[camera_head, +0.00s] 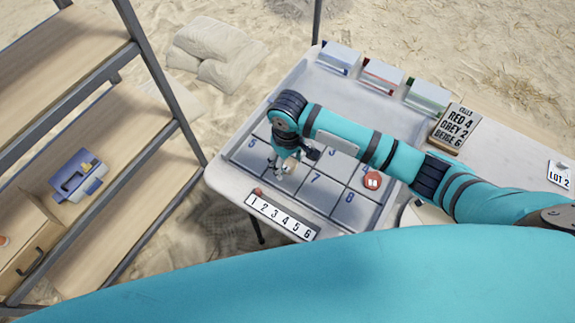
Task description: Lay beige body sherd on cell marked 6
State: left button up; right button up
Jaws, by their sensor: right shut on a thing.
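My right gripper (283,170) points down over the grey cell tray (345,212), in the front row between the cells marked 5 and 7. It is shut on a small pale thing at its fingertips, which I take for the beige body sherd; its shape is mostly hidden by the fingers. The gripper covers the spot where cell 6 lies, so the number 6 does not show there. I cannot tell whether the sherd touches the tray. My left gripper is not in view.
A red sherd (373,181) lies in a cell at the right. A sign (455,128) reads RED 4, GREY 2, BEIGE 6. A number strip (281,216) lies at the front edge. Several boxes (383,74) line the back. A shelf (110,130) stands left.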

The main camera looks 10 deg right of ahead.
aim_at(287, 166)
jog(key=shift+w+f, duration=0.15)
jog(key=shift+f, duration=1.55)
jog(key=shift+f, duration=0.1)
jog(key=o, duration=1)
jog(key=shift+o, duration=0.2)
notch_tip(287, 166, up, 12)
